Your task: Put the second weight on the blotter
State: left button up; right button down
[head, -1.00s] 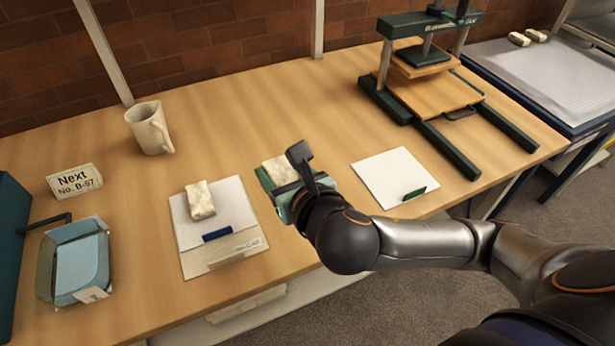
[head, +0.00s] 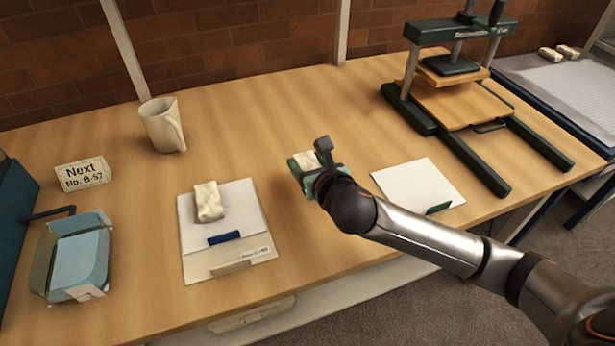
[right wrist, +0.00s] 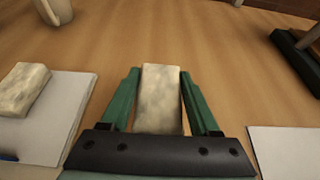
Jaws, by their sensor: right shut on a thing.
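My right gripper (head: 312,172) is shut on a pale, mottled block, the second weight (head: 307,160). In the right wrist view the weight (right wrist: 160,98) sits between the two green fingers (right wrist: 160,80). It is over the table between two sets of white sheets; I cannot tell whether it touches the wood. A similar weight (head: 209,201) lies on the left sheets (head: 246,205), which have a blue tab, and also shows in the right wrist view (right wrist: 22,88). The right white sheet (head: 415,183) has a green tab and no weight. Neither sheet is labelled as the blotter. My left gripper is out of view.
A mug (head: 162,125) and a sign (head: 82,174) stand at the back left. A blue tray (head: 75,262) is at the front left. A press (head: 462,95) stands at the back right. The wood behind my gripper is clear.

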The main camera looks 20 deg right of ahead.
jog(key=shift+w+d+f, duration=0.1)
jog(key=shift+w+f, duration=0.25)
jog(key=f, duration=0.1)
jog(key=f+b, duration=0.1)
jog(key=f, duration=0.1)
jog(key=shift+w+d+f+b, duration=0.1)
jog(key=shift+w+f+b, duration=0.1)
jog(key=shift+f+b, duration=0.1)
jog(key=shift+f, duration=0.15)
jog(key=shift+c, duration=0.6)
grip_release()
